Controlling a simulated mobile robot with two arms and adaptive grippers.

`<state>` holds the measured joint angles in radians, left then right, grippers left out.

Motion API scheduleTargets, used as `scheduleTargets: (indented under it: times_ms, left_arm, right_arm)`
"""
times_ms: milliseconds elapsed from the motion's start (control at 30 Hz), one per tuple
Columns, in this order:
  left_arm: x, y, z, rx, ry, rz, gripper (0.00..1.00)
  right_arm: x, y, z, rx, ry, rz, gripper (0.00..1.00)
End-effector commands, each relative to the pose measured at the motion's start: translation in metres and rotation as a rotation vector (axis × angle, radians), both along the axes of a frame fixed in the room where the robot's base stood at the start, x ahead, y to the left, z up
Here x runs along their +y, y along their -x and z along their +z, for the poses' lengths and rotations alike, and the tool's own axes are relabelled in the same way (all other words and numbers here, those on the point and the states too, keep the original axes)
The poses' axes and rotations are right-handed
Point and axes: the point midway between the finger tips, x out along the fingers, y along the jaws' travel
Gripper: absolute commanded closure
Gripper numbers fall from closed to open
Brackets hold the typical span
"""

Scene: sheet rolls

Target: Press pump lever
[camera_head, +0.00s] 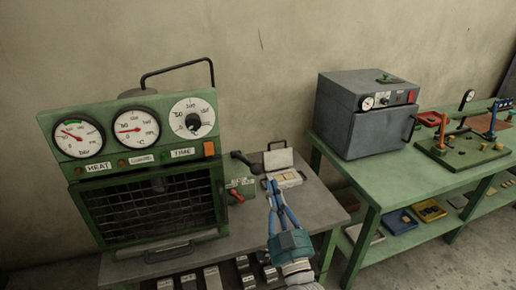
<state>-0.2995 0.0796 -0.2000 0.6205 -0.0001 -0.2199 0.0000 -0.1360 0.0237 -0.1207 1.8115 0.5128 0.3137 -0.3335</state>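A green press machine (60,125) stands at the left on a grey table, with gauges on its face. A small green pump unit (243,184) is fixed at its right side, with a black-ended lever (243,160) above it and a red handle (236,195) at its front. My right gripper (272,183) comes up from the bottom, to the right of the pump unit and apart from it in the picture. Its blue fingers converge at the tips and look shut, with nothing seen between them. My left gripper is not in view.
An open case (279,160) lies behind my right gripper. A grey oven (350,125) and a green board (465,152) with small parts stand on a green bench (390,185) at the right.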

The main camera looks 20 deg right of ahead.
Motion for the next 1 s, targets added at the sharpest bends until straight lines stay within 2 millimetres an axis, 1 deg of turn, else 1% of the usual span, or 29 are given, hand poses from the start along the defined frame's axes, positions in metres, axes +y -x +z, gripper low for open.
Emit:
scheduleTargets:
  times_ms: [33,100,467,600,667,767,1000]
  left_arm:
    - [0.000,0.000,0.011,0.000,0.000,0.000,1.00]
    - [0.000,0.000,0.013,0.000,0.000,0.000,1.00]
    - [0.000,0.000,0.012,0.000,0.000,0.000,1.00]
    - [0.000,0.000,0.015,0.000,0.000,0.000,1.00]
    - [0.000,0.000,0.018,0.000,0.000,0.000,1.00]
    - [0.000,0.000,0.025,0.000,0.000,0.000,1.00]
    - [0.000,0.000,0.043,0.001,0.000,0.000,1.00]
  right_arm:
    - [0.001,-0.002,0.012,0.002,-0.001,0.004,1.00]
    - [0.002,-0.003,0.017,0.004,0.002,0.006,1.00]
    - [0.002,-0.004,0.017,0.006,0.001,0.006,1.00]
    - [0.002,-0.009,0.020,0.005,0.002,0.007,1.00]
    - [0.002,-0.015,0.023,0.005,0.002,0.007,1.00]
    - [0.001,-0.030,0.032,0.003,0.002,0.006,1.00]
    - [-0.001,-0.079,0.051,0.004,0.003,0.006,1.00]
